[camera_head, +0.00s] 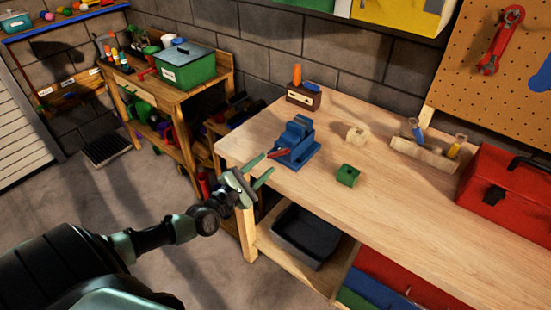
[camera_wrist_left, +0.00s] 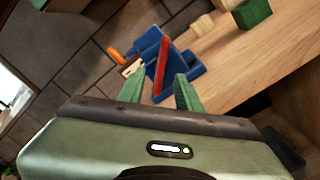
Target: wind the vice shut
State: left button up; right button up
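The blue vice (camera_head: 297,142) stands near the left end of the wooden workbench. Its red handle (camera_head: 279,153) points out from the front, toward my left gripper. My left gripper (camera_head: 258,172) is open at the bench's front left edge, just short of the handle. In the left wrist view the red handle (camera_wrist_left: 162,68) shows upright between the two green fingers (camera_wrist_left: 158,88), with the blue vice (camera_wrist_left: 185,65) behind it. I cannot tell whether a finger touches the handle. My right gripper is not in view.
On the bench are a green block (camera_head: 348,175), a pale wooden block (camera_head: 357,134), a small holder (camera_head: 303,95), a wooden tray (camera_head: 423,153) and a red toolbox (camera_head: 508,190). A black bin (camera_head: 306,234) sits on the shelf below. The bench front is clear.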

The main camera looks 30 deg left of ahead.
aim_at(276, 156)
pick_arm(q)
jog(key=w, duration=0.5)
jog(key=shift+w+d, duration=0.25)
jog(key=shift+w, duration=0.05)
grip_shut()
